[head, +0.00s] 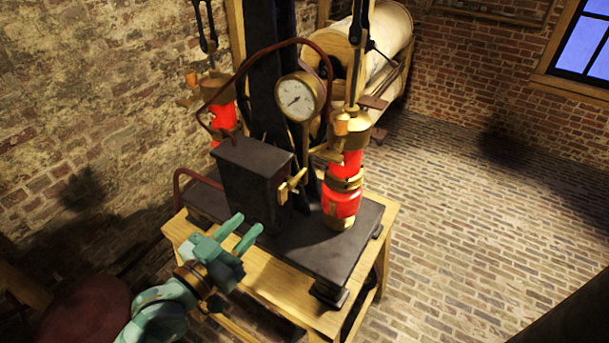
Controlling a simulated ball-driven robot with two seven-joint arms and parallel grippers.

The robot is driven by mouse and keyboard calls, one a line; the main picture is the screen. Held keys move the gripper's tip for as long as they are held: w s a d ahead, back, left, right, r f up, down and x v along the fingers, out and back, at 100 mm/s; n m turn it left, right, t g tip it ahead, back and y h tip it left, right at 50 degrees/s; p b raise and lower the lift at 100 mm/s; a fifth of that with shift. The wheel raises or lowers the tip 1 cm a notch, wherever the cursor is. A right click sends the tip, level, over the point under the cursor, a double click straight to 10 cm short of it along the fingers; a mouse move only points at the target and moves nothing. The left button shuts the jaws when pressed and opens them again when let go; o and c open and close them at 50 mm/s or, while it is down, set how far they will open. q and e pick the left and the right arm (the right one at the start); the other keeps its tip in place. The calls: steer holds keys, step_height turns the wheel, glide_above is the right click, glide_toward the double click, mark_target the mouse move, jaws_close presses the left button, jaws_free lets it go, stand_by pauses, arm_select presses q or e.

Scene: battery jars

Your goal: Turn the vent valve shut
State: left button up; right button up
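A brass valve with a small cross handle (291,187), which looks like the vent valve, sticks out from the right side of a dark box (252,185). The box stands on the dark base plate of an apparatus. My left gripper (250,222) is teal and comes in from the lower left. Its two fingers are apart with nothing between them. It is in front of the box, below and left of the brass valve, and not touching it. Whether the valve is open or shut cannot be told. My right gripper is not in view.
A red and brass cylinder (343,192) stands right of the valve, and another (222,112) stands behind the box. A round gauge (299,97) and a curved red pipe (262,50) are above. The wooden table (291,303) has clear room along its front edge.

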mark_target(278, 189)
arm_select(q)
steer(key=x, duration=1.5)
steer(key=shift+w+f, duration=0.15)
steer(key=shift+w, duration=0.2)
jaws_close()
